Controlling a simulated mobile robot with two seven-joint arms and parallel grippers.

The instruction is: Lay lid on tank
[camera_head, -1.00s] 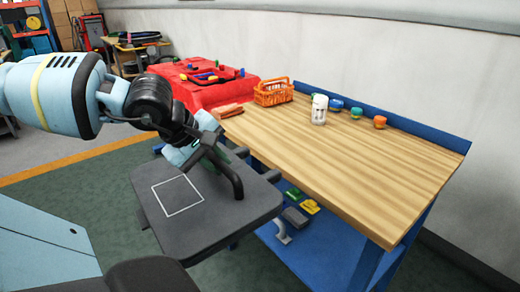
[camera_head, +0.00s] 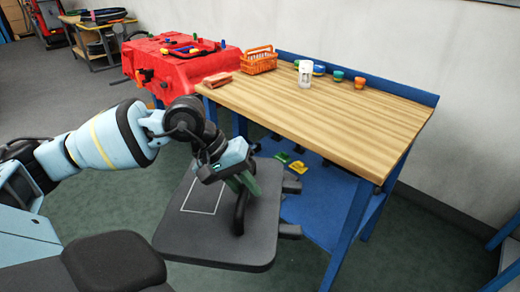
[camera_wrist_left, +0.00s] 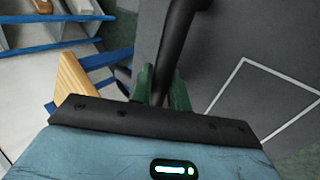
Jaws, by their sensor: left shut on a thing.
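The lid (camera_head: 185,240) is a dark grey, flat square panel with a white square outline and a black bar handle (camera_head: 240,212). My left gripper (camera_head: 246,186) is shut on the handle and holds the lid out in front of the workbench. In the left wrist view the green fingers (camera_wrist_left: 161,88) close around the handle (camera_wrist_left: 178,40), with the lid (camera_wrist_left: 235,40) behind. The red machine body (camera_head: 165,72) at the back left, beyond the lid, may be the tank; I cannot tell for sure. My right gripper is out of view.
A wooden-topped workbench (camera_head: 330,120) with a blue frame stands right of the lid. Green floor lies left.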

